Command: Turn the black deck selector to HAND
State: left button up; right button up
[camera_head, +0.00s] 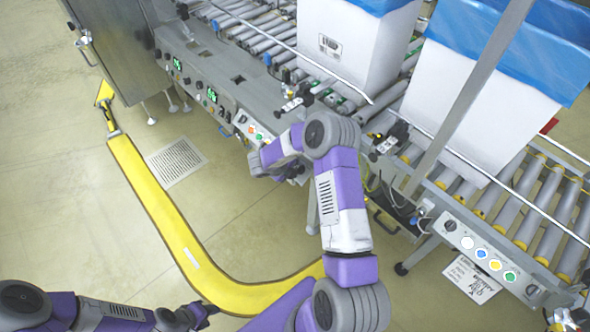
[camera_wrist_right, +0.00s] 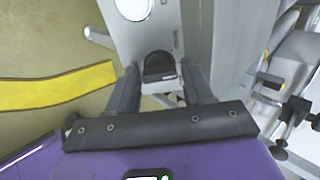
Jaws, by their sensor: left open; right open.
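In the right wrist view a black selector knob (camera_wrist_right: 160,68) sits on a grey panel, beside a round white button (camera_wrist_right: 133,8). My right gripper (camera_wrist_right: 160,64) is open, with one finger on each side of the knob and a visible gap to it. Small text on the panel is too blurred to read, and I cannot tell which position the knob points to. In the head view my right arm reaches the button panel (camera_head: 250,128) on the machine's front edge; the knob there is hidden by my arm. My left gripper (camera_head: 203,314) is open and empty, low over the floor.
A second panel (camera_head: 490,256) at the right has a black knob (camera_head: 450,225) and several coloured buttons. White boxes with blue liners (camera_head: 475,100) stand on the roller conveyors. A yellow guard strip (camera_head: 160,205) curves over the floor; the floor at left is clear.

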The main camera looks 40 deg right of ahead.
jog(key=c, duration=0.8)
jog(key=shift+r+n+p, duration=0.2)
jog(key=shift+n+p, duration=0.3)
jog(key=shift+p, duration=0.4)
jog(key=n+p, duration=0.3)
jog(key=p, duration=0.1)
jog(key=shift+n+p, duration=0.35)
jog(key=shift+n, duration=0.05)
jog(key=shift+n+p, duration=0.85)
jog(key=shift+n, duration=0.25)
jog(key=shift+f+n+p, duration=0.15)
jog(key=shift+n+p, duration=0.4)
jog(key=shift+n, duration=0.45)
